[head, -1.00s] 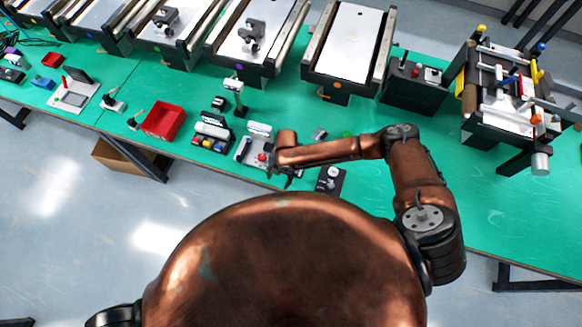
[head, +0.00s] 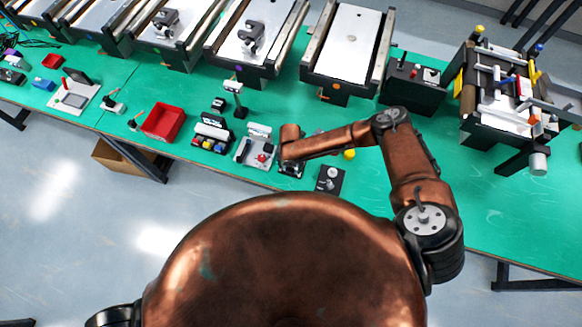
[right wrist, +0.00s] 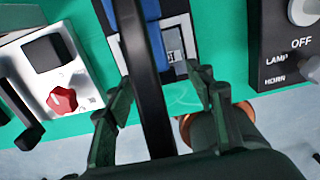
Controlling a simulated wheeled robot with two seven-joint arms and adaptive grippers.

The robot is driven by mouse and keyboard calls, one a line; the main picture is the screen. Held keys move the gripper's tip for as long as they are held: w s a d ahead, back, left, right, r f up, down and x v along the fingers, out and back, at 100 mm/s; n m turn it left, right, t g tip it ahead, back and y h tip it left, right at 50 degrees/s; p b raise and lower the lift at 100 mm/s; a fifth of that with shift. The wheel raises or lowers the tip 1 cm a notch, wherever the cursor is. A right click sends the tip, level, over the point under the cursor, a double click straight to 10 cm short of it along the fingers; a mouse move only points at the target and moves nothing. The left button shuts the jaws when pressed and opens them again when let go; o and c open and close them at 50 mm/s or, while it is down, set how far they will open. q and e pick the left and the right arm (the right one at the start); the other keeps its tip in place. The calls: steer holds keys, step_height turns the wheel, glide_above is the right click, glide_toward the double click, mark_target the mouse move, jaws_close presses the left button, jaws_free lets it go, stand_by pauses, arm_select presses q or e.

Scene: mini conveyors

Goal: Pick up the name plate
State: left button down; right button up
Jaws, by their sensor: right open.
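A small silver-grey plate with dark print (right wrist: 174,45), which looks like the name plate, lies on a dark and white holder beside a blue part in the right wrist view. My right gripper (right wrist: 161,84) is open, its two fingers apart just in front of that holder. A long black strip crosses the view between the fingers and hides part of the holder. No contact with the plate shows. In the head view my right gripper (head: 291,168) is over the front of the green table, and the arm hides the plate. My left gripper is not in view.
Left of the gripper stands a white panel with a red knob (right wrist: 62,99). Right of it is a black switch box (right wrist: 285,50) marked LAMP and HORN. In the head view a red bin (head: 163,121) stands farther left and mini conveyors (head: 346,42) line the back.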

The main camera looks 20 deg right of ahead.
steer(key=shift+f, duration=0.2)
steer(key=shift+c, duration=0.7)
steer(key=c, duration=1.1)
steer(key=shift+c, duration=0.5)
steer(key=shift+r, duration=0.2)
